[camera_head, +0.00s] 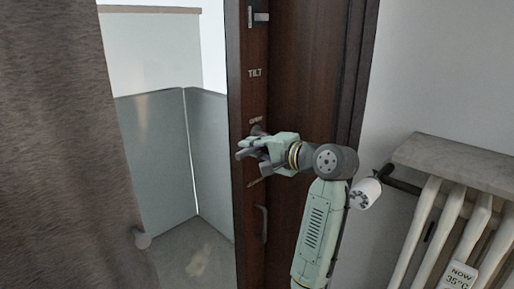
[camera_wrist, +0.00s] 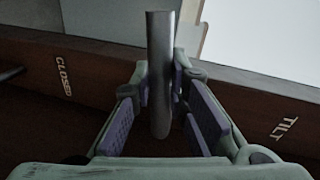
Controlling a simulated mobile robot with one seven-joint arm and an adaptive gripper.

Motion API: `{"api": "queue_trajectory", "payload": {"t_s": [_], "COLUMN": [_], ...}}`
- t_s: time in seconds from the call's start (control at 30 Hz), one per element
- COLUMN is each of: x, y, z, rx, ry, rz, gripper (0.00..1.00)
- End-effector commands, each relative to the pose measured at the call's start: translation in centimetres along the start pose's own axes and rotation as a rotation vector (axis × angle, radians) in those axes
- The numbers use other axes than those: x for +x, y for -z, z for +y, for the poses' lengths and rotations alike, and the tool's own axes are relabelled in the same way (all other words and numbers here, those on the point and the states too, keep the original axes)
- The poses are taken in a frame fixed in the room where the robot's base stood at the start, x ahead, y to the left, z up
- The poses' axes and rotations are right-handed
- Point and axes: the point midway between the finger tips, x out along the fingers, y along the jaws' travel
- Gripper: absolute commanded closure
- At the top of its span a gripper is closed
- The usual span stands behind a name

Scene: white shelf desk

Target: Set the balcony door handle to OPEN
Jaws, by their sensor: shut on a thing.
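The balcony door (camera_head: 290,75) is dark brown wood with pale labels. The label TILT (camera_head: 254,72) is above the label OPEN (camera_head: 256,121) in the head view. My gripper (camera_head: 245,150) is at the door's edge just below OPEN. In the wrist view my gripper (camera_wrist: 161,95) is shut on the grey metal door handle (camera_wrist: 160,50), with a finger pad on each side. The handle's bar stands crosswise to the door edge, between the label CLOSED (camera_wrist: 64,76) on the left and TILT (camera_wrist: 284,128) on the right. The head view mostly hides the handle behind my fingers.
A metal fitting (camera_head: 258,16) sits high on the door, and a lower pull (camera_head: 263,223) is below my gripper. A brown curtain (camera_head: 60,150) hangs at left. A white radiator (camera_head: 425,215) under a stone-like shelf (camera_head: 460,160) stands at right.

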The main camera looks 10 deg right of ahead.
Motion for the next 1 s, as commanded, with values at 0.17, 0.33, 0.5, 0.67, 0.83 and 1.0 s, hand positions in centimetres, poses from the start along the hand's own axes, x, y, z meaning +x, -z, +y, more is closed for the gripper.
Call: {"api": "queue_trajectory", "payload": {"t_s": [0.17, 0.33, 0.5, 0.67, 0.83, 1.0], "x": [-0.12, -0.14, -0.15, -0.16, -0.16, -0.16], "y": [0.10, 0.08, 0.10, 0.11, 0.12, 0.10], "z": [-0.61, -0.81, -0.88, -0.89, -0.89, -0.88], "rx": [0.076, 0.116, 0.129, 0.130, 0.130, 0.129], "ry": [0.002, 0.001, 0.001, 0.001, 0.001, 0.001], "rz": [-0.013, -0.021, -0.024, -0.024, -0.024, -0.024], "gripper": [1.00, 1.00, 1.00, 1.00, 1.00, 0.74]}}
